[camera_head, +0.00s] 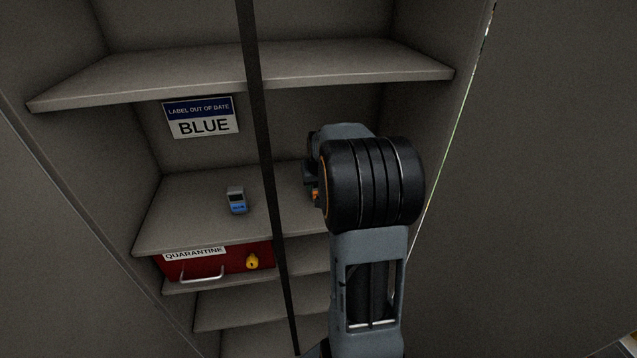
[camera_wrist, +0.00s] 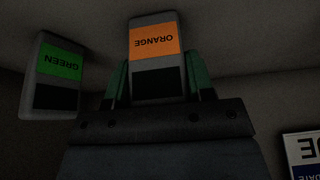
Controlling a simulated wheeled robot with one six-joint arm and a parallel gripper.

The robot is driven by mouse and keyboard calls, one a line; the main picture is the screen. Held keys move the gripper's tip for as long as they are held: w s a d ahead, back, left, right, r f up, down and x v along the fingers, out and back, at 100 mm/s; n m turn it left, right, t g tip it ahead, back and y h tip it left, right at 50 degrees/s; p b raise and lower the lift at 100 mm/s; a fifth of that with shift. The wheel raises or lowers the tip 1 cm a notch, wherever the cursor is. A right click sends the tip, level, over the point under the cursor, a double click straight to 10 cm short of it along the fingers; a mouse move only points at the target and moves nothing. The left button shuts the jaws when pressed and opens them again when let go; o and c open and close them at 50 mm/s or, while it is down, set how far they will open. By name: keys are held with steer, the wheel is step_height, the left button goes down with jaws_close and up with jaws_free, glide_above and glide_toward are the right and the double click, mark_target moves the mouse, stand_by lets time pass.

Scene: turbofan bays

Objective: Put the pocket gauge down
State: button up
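A pocket gauge with an orange label reading ORANGE (camera_wrist: 157,42) sits between the two green fingers of my gripper (camera_wrist: 160,72) in the wrist view. The fingers touch both its sides. Its label appears upside down there. A second gauge with a green label, GREEN (camera_wrist: 58,72), is beside it on the left, apart from the fingers. In the head view, a small gauge with a blue label (camera_head: 237,200) stands on the middle shelf (camera_head: 185,215), left of my arm. My wrist hides the gripper and its load in the head view.
A sign (camera_head: 201,117) on the back wall reads LABEL OUT OF DATE, BLUE. A red QUARANTINE box (camera_head: 218,264) with a yellow padlock is below the middle shelf. An upper shelf (camera_head: 250,68) hangs above. A thin dark upright bar (camera_head: 262,150) crosses in front. Middle-shelf space around the blue gauge is clear.

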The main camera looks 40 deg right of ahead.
steer(key=o, duration=0.5)
steer(key=shift+c, duration=0.2)
steer(key=shift+r+p, duration=0.3)
steer(key=shift+p, duration=0.05)
steer(key=shift+s+r+b, duration=0.1)
steer(key=shift+r+b, duration=0.2)
steer(key=shift+r, duration=0.05)
steer(key=v, duration=0.6)
steer(key=s+a+f+n+y, duration=0.1)
steer(key=s+a+n, duration=0.1)
steer(key=s+a, duration=0.5)
steer(key=s+a+f+n+y, duration=0.1)
steer(key=s+a+n, duration=0.2)
steer(key=s+a, duration=0.5)
steer(key=a, duration=0.7)
steer(key=shift+s+b, duration=0.2)
steer(key=shift+b, duration=0.2)
